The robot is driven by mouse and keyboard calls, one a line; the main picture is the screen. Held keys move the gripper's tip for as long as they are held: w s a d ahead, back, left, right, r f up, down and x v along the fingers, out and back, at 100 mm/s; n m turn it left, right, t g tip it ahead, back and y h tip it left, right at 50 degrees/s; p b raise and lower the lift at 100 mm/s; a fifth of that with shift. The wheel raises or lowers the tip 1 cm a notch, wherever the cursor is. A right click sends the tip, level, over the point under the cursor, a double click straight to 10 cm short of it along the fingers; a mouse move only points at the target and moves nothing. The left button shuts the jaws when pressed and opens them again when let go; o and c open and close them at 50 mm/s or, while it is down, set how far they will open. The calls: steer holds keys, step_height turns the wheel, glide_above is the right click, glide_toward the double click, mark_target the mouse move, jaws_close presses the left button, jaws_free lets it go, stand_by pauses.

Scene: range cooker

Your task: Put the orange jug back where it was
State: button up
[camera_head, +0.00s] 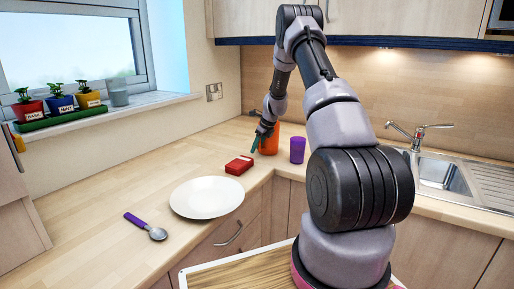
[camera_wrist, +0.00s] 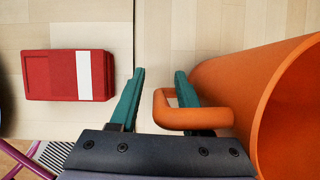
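The orange jug (camera_head: 270,142) stands on the counter near the back corner, partly behind my gripper in the head view. The wrist view shows its body (camera_wrist: 275,95) at the right, with its looped handle (camera_wrist: 160,108) pointing left. My gripper (camera_head: 256,139) is at the jug's handle side. Its teal fingers are apart in the wrist view (camera_wrist: 160,72). The handle's outer bar lies between the fingers, with the right finger passing inside the loop. The left finger is clear of the handle by a visible gap.
A red box (camera_head: 239,165) with a white stripe lies left of the jug. A purple cup (camera_head: 298,150) stands close to its right. A white plate (camera_head: 207,197) and a purple-handled spoon (camera_head: 147,227) lie nearer. The sink (camera_head: 440,173) is at the right.

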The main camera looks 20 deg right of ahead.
steer(key=v, duration=1.2)
steer(key=s+a+r+n+t, duration=0.1)
steer(key=s+a+r+n, duration=0.5)
steer(key=s+r, duration=0.4)
steer(key=s+a+r+n, duration=0.5)
steer(key=s+r+n, duration=0.15)
steer(key=r, duration=0.45)
steer(key=s+a+r+n+t, duration=0.1)
steer(key=s+n, duration=0.5)
steer(key=s, duration=0.6)
steer(key=s+a+r+n+t, duration=0.1)
steer(key=s+a+n, duration=0.3)
steer(key=s, duration=0.8)
steer(key=r+n, duration=0.1)
steer(key=n, duration=0.1)
steer(key=shift+a+r+n+h, duration=0.2)
steer(key=shift+r+n+h, duration=0.1)
steer(key=shift+n, duration=0.05)
